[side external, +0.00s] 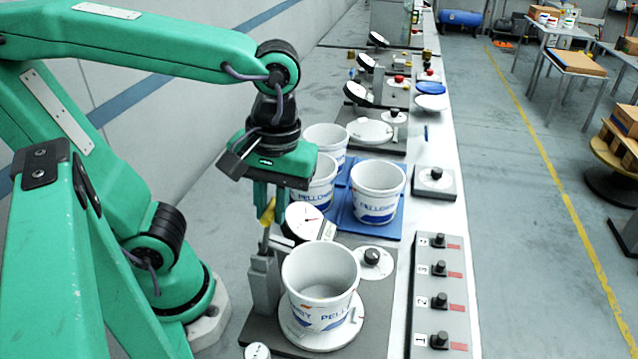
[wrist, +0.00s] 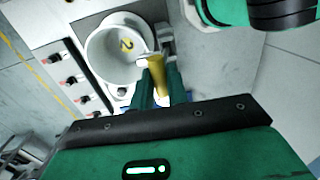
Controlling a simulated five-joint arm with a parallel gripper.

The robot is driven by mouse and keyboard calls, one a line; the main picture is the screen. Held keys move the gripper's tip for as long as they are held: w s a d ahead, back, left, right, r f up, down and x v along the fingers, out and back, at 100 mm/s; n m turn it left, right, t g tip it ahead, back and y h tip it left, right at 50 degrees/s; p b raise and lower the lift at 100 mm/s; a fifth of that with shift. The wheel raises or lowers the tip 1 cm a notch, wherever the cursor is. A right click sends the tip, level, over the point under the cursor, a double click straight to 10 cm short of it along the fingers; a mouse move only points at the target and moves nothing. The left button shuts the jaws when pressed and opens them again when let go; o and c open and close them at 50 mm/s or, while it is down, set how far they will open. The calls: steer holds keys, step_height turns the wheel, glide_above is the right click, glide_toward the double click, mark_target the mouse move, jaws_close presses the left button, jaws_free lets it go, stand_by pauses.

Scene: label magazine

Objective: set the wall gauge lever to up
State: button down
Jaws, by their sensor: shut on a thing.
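The lever's yellow handle (side external: 267,212) stands above a grey block (side external: 264,283) at the left of the station, on a thin stem. It looks near upright with a slight tilt. My gripper (side external: 266,222) points down and is shut on the yellow handle. In the wrist view the yellow handle (wrist: 157,77) lies between the green fingers of my gripper (wrist: 160,80). The fingers hide part of the lever.
A white bucket (side external: 320,278) stands on a round plate close in front of the lever; it also shows in the wrist view (wrist: 110,65). Several white buckets (side external: 378,185) stand on a blue mat (side external: 390,229) behind. A panel with numbered knobs (side external: 440,300) is at the right.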

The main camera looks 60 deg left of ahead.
steer(key=shift+s+a+f, duration=0.15)
steer(key=shift+s+a, duration=0.65)
steer(key=shift+s, duration=0.05)
steer(key=shift+s+a+f, duration=0.1)
steer(key=shift+s+a, duration=0.65)
steer(key=shift+s, duration=0.1)
steer(key=c, duration=1.4)
jaws_free()
steer(key=shift+o, duration=0.2)
step_height(320, 180, up, 8)
steer(key=w, duration=0.1)
steer(key=shift+d, duration=0.2)
steer(key=shift+w, duration=0.1)
